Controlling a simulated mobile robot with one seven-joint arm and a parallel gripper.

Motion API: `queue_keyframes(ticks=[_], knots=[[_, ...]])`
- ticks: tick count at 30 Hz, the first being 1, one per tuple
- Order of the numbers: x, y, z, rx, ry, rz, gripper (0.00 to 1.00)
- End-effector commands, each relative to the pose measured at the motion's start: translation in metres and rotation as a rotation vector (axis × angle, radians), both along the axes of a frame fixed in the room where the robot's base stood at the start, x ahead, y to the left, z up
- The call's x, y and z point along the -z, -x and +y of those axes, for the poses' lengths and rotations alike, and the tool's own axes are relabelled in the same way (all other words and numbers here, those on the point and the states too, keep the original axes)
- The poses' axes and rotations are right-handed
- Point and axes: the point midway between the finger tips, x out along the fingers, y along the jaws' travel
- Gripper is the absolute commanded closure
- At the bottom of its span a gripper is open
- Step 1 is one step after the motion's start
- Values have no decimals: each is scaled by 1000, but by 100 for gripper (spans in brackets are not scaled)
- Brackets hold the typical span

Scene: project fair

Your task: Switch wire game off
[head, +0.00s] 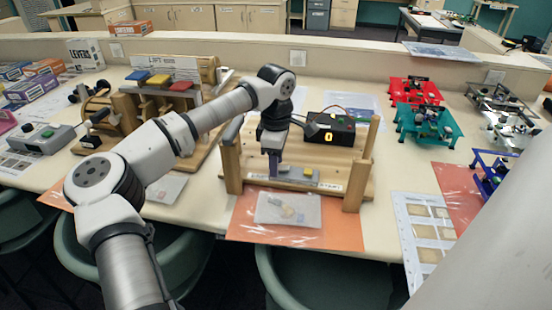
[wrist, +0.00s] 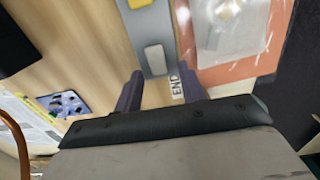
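The wire game (head: 345,165) is a wooden board with upright posts at both ends. A black box (head: 340,124) at its back shows a lit yellow 0. A grey strip (head: 326,185) lies along the board's front edge, with a yellow button (head: 308,173) on it. My gripper (head: 273,170) points down over the strip's left part and hides it in the head view. In the wrist view the strip carries a light grey button (wrist: 154,59) just beyond my gripper (wrist: 159,82). The fingers are apart with nothing held between them. Whether they touch the board is unclear.
The left post (head: 231,158) stands close to my gripper, the right post (head: 357,187) farther off. A lever device with coloured pads (head: 158,80) stands to the left, beyond my arm. Red (head: 416,91) and teal (head: 430,122) stands are to the right. A bagged item (head: 287,209) lies in front.

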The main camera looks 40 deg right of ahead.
Motion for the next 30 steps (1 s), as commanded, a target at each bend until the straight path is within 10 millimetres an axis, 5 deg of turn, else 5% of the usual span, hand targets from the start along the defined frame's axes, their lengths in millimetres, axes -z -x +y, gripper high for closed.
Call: queue_keyframes(ticks=[5, 15, 30], knots=[[0, 0, 0, 0, 0, 0, 60], [0, 0, 0, 0, 0, 0, 100], [-3, 8, -7, 4, -215, -253, 100]])
